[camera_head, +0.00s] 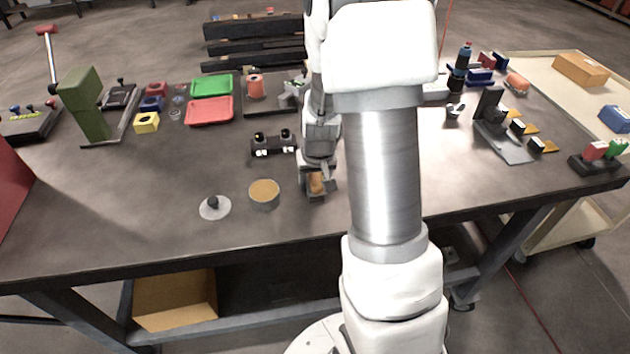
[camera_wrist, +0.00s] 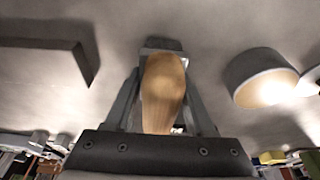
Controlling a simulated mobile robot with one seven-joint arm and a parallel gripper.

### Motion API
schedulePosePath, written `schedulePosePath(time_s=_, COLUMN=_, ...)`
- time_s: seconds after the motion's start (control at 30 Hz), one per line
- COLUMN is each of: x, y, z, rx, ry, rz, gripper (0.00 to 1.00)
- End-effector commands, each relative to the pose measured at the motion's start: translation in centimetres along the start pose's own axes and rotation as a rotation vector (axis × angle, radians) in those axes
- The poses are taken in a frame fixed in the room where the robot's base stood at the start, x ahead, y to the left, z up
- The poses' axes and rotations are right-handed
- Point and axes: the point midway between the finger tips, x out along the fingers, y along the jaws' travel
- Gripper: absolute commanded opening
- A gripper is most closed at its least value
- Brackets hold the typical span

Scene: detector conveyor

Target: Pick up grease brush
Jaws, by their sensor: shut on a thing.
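The grease brush shows as a rounded tan wooden handle (camera_wrist: 163,92) between my fingers in the wrist view. In the head view a small brown part of it (camera_head: 316,183) shows at my gripper. My gripper (camera_head: 318,188) is shut on the brush, low over the front middle of the table; it also shows in the wrist view (camera_wrist: 162,70). The bristle end is hard to make out, and I cannot tell whether the brush touches the table.
A round can with a tan top (camera_head: 264,195) stands just left of my gripper, with a round knobbed lid (camera_head: 214,208) beyond it. A black double-holed block (camera_head: 273,146) sits behind. Red (camera_head: 209,111) and green (camera_head: 212,86) trays lie farther back. The front-left table is mostly clear.

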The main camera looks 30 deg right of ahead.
Motion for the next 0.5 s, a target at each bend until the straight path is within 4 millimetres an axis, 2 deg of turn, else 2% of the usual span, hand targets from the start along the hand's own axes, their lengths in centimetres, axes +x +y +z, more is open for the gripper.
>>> schedulePosePath(time_s=0.33, x=-0.1, y=0.0, z=-0.1, rx=0.000, ry=0.001, rz=0.000, gripper=0.00)
schedulePosePath(time_s=0.5, x=-1.1, y=0.0, z=-0.4, rx=-0.001, ry=0.003, rz=0.000, gripper=0.00)
